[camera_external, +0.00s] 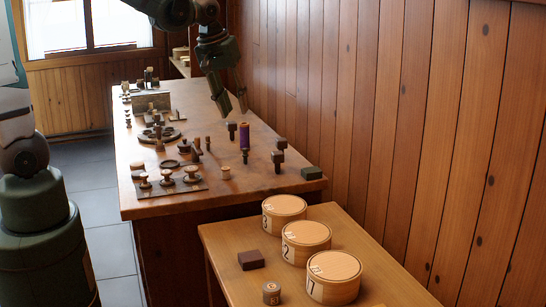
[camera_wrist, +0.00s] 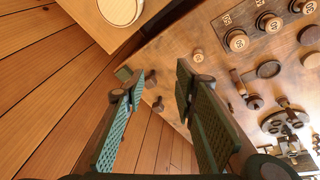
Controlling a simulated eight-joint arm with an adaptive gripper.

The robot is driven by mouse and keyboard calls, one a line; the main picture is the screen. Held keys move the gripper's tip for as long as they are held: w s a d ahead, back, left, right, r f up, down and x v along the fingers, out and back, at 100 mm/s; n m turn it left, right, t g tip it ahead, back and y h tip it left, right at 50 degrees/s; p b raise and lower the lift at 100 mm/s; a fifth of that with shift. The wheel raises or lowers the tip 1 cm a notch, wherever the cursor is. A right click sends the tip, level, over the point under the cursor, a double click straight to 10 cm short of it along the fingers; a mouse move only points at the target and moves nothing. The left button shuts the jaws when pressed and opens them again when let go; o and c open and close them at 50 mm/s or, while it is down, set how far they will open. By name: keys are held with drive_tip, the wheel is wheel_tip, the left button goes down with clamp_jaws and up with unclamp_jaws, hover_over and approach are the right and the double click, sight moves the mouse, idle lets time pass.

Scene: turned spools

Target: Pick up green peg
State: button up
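My gripper (camera_external: 233,105) hangs above the far-right part of the wooden workbench (camera_external: 185,205), its fingers apart and nothing between them. In the wrist view my gripper (camera_wrist: 161,85) shows its two green-padded fingers spread. I cannot make out a clearly green peg. A small dark green block (camera_external: 311,173) lies at the bench's near right corner; it also shows in the wrist view (camera_wrist: 123,73), beside the left fingertip. Dark pegs with block heads (camera_external: 277,158) stand nearby.
Turned knobs stand on a board (camera_external: 175,190) at the bench's near left. A dark round plate (camera_external: 158,134) with small parts lies left of the gripper. Three round numbered boxes (camera_external: 334,288) stand on a lower front table. A plank wall (camera_external: 400,120) borders the bench's right side.

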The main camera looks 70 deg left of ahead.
drive_tip(key=w+a+f+n+g+p, duration=0.2)
drive_tip(key=w+a+f+n, duration=0.4)
drive_tip(key=a, duration=0.5)
drive_tip(key=n+g+p, duration=0.1)
drive_tip(key=n+p, duration=0.1)
drive_tip(key=n, duration=0.1)
hover_over(245, 155)
drive_tip(key=shift+h, duration=0.4)
wheel_tip(245, 155, down, 10)
drive_tip(key=shift+w+a+r, duration=0.15)
drive_tip(key=shift+r, duration=0.1)
drive_tip(key=shift+a+f, duration=0.35)
drive_tip(key=shift+f, duration=0.1)
drive_tip(key=shift+f, duration=1.3)
drive_tip(key=shift+f, duration=2.6)
drive_tip(key=shift+c, duration=0.4)
drive_tip(key=c, duration=0.6)
